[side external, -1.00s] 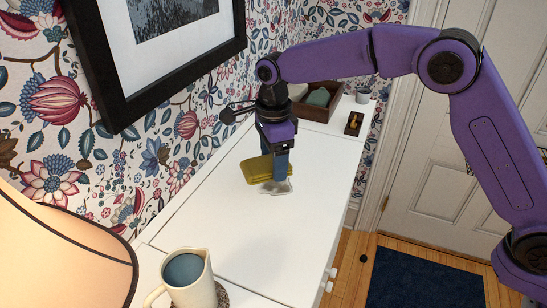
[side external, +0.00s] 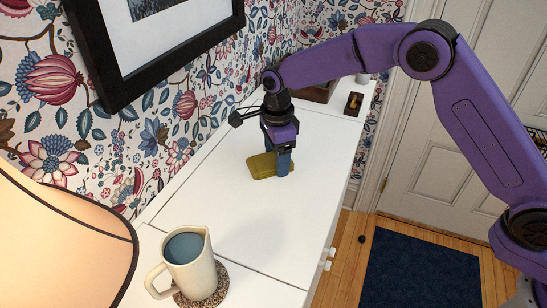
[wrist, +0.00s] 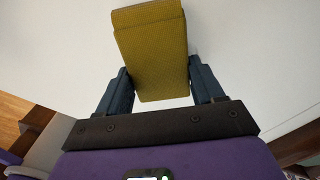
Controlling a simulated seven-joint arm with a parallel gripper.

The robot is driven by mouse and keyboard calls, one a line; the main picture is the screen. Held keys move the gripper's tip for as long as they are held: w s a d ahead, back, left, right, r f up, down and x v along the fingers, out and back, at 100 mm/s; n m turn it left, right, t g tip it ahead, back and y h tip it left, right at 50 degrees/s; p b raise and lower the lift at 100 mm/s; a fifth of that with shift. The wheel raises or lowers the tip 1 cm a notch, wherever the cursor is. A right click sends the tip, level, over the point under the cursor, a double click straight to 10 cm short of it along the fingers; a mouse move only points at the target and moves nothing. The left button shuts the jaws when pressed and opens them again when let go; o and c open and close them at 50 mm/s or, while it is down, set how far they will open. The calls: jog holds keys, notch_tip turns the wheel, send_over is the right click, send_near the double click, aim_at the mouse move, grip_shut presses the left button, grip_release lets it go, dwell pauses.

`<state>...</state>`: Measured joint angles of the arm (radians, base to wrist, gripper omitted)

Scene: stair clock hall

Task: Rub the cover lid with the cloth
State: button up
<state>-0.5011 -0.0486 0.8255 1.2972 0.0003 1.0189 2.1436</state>
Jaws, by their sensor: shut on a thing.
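A folded mustard-yellow cloth (side external: 262,166) is low over the white top, with my gripper (side external: 283,172) at its right end. In the wrist view the cloth (wrist: 152,45) lies between the two dark blue fingers of my gripper (wrist: 162,88), which is shut on it. The fingers point down near the surface. I cannot make out the cover lid in either present view; it may be hidden under the cloth or the fingers. I cannot tell whether the cloth touches anything below.
A cream jug (side external: 197,272) stands on a speckled coaster (side external: 222,287) at the near end of the white cabinet top (side external: 250,215). A lampshade (side external: 60,245) is at the left. A brown box and a small dark stand (side external: 354,104) are at the far end. The middle top is clear.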

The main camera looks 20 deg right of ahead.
jog(key=w+d, duration=0.4)
jog(key=shift+s+a, duration=2.85)
jog(key=shift+r, duration=4.05)
